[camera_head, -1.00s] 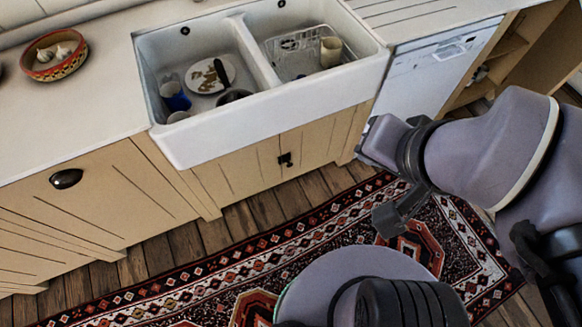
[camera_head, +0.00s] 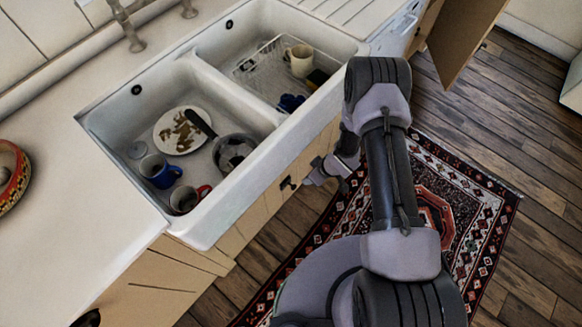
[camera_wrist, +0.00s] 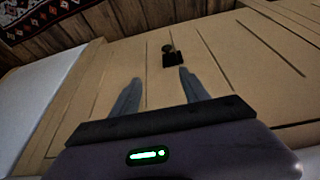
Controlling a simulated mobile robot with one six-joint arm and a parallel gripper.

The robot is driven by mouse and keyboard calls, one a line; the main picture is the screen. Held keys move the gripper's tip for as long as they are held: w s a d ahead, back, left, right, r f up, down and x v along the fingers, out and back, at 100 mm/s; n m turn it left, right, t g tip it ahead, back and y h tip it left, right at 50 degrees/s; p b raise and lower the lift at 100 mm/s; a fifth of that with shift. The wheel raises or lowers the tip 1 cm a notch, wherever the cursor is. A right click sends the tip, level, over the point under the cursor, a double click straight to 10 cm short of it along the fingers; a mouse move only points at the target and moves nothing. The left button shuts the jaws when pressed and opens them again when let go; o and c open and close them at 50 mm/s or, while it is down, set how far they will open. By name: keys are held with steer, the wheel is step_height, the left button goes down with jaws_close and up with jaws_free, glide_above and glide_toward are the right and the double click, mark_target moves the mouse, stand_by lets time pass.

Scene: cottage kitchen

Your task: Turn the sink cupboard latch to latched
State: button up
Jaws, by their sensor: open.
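The sink cupboard latch (camera_head: 287,182) is a small dark metal piece on the tan cupboard front (camera_head: 262,203) below the white sink. In the wrist view, the latch (camera_wrist: 170,55) shows as a dark block with a rounded knob, beyond my fingertips and between their lines. I cannot tell its turn position. My gripper (camera_wrist: 160,75) is open and empty, its two grey fingers apart and pointing at the cupboard front. In the head view, my gripper (camera_head: 316,175) is close to the right of the latch; no contact is visible.
The double sink (camera_head: 215,215) juts out above the cupboard and holds a plate (camera_head: 170,140), mugs, a pan and a wire rack (camera_head: 262,68). A patterned rug (camera_head: 480,200) lies on the wooden floor. An open cabinet door (camera_head: 465,35) stands at the upper right.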

mark_target(294, 187)
steer(key=b+x, duration=0.2)
steer(key=x, duration=0.4)
steer(key=s+b+x, duration=0.1)
steer(key=b+x, duration=0.2)
steer(key=x, duration=0.3)
steer(key=s+b+x, duration=0.1)
steer(key=b+x, duration=0.2)
steer(key=x, duration=0.3)
steer(key=shift+s+a+f, duration=0.15)
steer(key=shift+a+f, duration=0.15)
steer(key=shift+f, duration=0.05)
steer(key=shift+a+f+b, duration=0.2)
steer(key=shift+f+b, duration=0.15)
steer(key=shift+c, duration=0.2)
jaws_close()
steer(key=shift+r+p, duration=0.15)
steer(key=shift+p, duration=0.15)
